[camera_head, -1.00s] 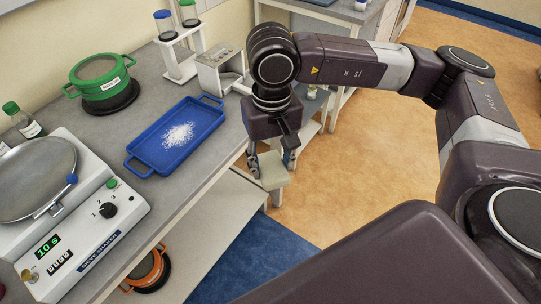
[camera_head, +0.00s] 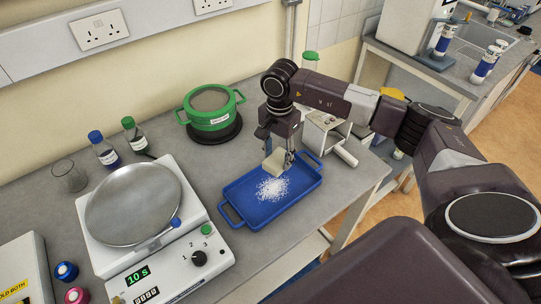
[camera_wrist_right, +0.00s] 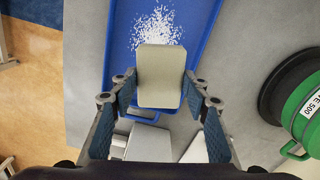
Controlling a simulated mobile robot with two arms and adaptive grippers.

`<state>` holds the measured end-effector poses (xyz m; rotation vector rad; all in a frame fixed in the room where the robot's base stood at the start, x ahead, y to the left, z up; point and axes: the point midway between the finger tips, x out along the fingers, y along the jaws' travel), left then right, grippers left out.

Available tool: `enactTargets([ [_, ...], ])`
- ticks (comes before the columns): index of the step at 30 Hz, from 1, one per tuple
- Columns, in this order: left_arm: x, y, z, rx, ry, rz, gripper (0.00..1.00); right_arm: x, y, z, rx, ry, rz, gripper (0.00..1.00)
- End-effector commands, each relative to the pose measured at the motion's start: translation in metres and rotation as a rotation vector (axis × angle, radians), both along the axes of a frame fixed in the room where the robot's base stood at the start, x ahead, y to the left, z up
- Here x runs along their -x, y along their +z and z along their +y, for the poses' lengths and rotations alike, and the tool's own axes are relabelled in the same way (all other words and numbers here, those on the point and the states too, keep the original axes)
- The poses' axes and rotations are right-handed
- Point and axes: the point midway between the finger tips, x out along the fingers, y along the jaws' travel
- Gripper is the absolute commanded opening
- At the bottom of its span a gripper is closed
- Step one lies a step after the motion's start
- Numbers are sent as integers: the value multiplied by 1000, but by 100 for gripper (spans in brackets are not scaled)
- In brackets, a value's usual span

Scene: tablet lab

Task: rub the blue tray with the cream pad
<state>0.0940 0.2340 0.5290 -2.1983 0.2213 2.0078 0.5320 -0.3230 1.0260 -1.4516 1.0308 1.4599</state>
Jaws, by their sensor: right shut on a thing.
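The blue tray (camera_head: 249,209) lies on the grey bench, with a patch of white powder (camera_head: 272,188) near its middle. The tray also shows in the right wrist view (camera_wrist_right: 205,25). My right gripper (camera_head: 277,157) points down at the tray's far side. It is shut on the cream pad (camera_head: 275,165), which shows between the two fingers in the right wrist view (camera_wrist_right: 160,75). The pad is beside the powder, over the tray's far part. I cannot tell whether it touches the tray floor. My left gripper is not in view.
A whitish stand (camera_head: 325,135) is close behind my right gripper. Bare bench lies right of the tray.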

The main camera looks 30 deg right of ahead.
Motion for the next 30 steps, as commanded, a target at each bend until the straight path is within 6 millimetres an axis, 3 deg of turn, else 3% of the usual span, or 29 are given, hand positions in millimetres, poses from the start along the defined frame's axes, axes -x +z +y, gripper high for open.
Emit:
enactTargets([
  [18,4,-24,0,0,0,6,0,0,-53,0,-1,-1,0,23],
  [30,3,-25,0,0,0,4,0,0,-59,0,0,0,-1,23],
])
